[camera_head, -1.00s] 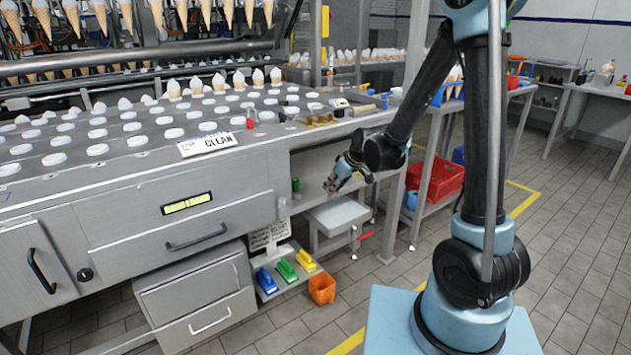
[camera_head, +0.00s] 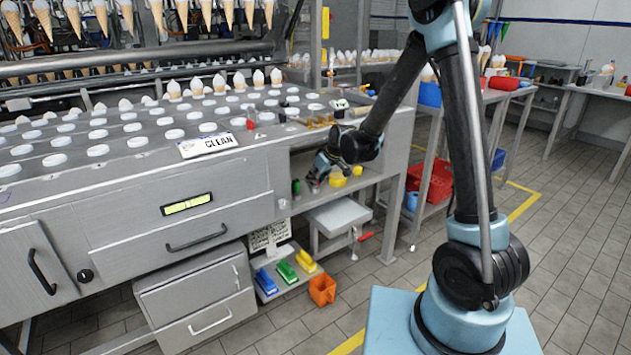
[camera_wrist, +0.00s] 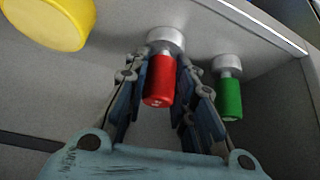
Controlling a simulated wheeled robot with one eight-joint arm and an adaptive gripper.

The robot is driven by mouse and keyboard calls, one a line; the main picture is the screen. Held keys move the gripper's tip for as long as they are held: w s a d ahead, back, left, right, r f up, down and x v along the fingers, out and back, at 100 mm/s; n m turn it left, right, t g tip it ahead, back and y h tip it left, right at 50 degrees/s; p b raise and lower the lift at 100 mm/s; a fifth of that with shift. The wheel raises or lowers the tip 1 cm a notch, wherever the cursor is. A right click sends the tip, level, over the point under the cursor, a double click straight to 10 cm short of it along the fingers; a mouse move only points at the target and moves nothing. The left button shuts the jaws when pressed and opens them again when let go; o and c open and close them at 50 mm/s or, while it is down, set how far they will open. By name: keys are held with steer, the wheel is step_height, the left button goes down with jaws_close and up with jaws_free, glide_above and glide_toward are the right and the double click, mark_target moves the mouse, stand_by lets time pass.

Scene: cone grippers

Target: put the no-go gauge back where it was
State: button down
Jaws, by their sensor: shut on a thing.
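The no-go gauge (camera_wrist: 160,80) has a red handle and a silver metal disc end. In the wrist view my gripper (camera_wrist: 161,92) is shut on its red handle, with one finger on each side. A matching gauge with a green handle (camera_wrist: 229,97) is just to the right, apart from my fingers. In the head view my gripper (camera_head: 317,174) is inside the open bay under the machine top, beside the green gauge (camera_head: 296,186). I cannot tell whether the red gauge touches the shelf.
A yellow round thing (camera_wrist: 48,20) lies to the left in the wrist view. In the head view yellow things (camera_head: 337,180) sit on the shelf right of my gripper. The machine top overhangs the bay.

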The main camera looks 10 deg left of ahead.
steer(key=c, duration=1.3)
jaws_free()
steer(key=shift+f, duration=0.1)
steer(key=shift+c, duration=0.2)
